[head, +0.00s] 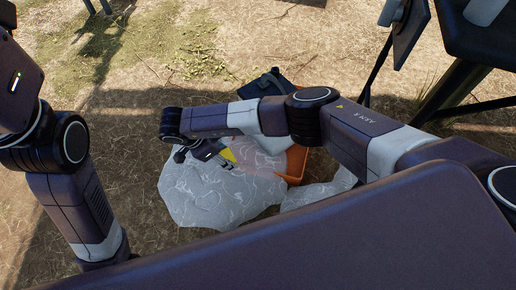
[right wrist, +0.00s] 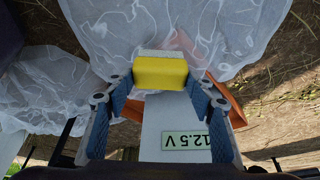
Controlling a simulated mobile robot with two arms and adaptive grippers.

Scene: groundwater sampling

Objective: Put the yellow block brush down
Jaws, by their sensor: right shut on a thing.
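The yellow block brush (head: 228,154) is at the tips of my right gripper (head: 216,154), above crumpled translucent sheeting. In the right wrist view the brush (right wrist: 160,72) is a yellow block with a pale grey-white strip along its far side. It sits between the fingertips of my right gripper (right wrist: 162,80), which is shut on it. The exact contact at the fingertips is hard to make out. My left arm stands at the left of the head view, but its gripper is not seen.
The translucent sheeting (head: 200,195) lies on dry, straw-strewn ground. An orange crate (head: 297,165) stands right of the gripper, partly hidden by my arm. A dark container (head: 262,84) is behind. Dark stand legs (head: 455,90) rise at right.

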